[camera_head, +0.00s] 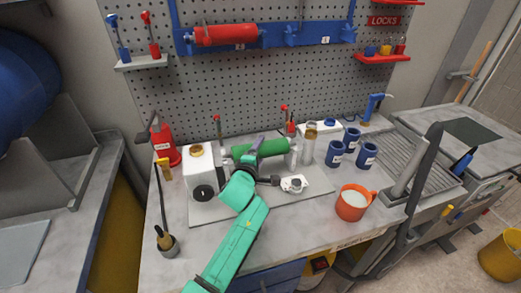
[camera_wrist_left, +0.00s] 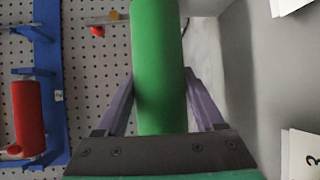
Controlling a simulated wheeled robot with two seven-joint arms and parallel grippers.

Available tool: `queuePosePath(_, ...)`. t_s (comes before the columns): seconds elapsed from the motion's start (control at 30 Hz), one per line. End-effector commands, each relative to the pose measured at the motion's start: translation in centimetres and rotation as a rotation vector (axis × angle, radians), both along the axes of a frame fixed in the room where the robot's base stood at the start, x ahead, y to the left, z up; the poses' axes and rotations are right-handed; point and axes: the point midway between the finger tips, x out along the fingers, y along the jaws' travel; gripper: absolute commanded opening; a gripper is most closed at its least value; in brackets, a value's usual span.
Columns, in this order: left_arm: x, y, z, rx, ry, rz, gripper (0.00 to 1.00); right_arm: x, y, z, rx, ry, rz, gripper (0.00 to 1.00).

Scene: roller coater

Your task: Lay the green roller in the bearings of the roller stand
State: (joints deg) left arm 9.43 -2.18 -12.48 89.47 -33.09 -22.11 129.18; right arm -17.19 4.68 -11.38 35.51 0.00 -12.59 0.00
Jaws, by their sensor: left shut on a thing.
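The green roller (camera_head: 268,147) lies roughly level, crosswise, above the middle of the bench in the head view. My left gripper (camera_head: 252,152) is shut around it. In the left wrist view the green roller (camera_wrist_left: 158,65) runs between the two purple fingers, which touch its sides. The roller stand has a grey base plate (camera_head: 318,180) and grey posts, one near each end of the roller; the right post (camera_head: 293,157) shows best. My arm and gripper hide part of the stand. I cannot tell whether the roller's ends touch the bearings. My right gripper is not in view.
A white block with a dark round opening (camera_head: 199,172) stands left of the stand. Several blue cans (camera_head: 334,153) and an orange cup (camera_head: 352,203) stand to the right. A red roller (camera_head: 226,35) hangs on the pegboard. The bench's front left is mostly clear.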

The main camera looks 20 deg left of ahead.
Motion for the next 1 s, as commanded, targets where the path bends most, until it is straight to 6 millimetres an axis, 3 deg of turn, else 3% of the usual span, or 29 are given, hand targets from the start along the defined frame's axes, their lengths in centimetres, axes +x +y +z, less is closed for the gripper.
queuePosePath(0.27, 0.0, 0.1, 0.2, 0.001, -0.004, 0.0, 0.21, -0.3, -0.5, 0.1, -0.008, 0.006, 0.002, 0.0)
queuePosePath(1.0, -0.3, -0.2, 0.0, 0.0, -0.003, 0.0, 0.21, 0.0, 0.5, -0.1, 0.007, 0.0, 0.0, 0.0)
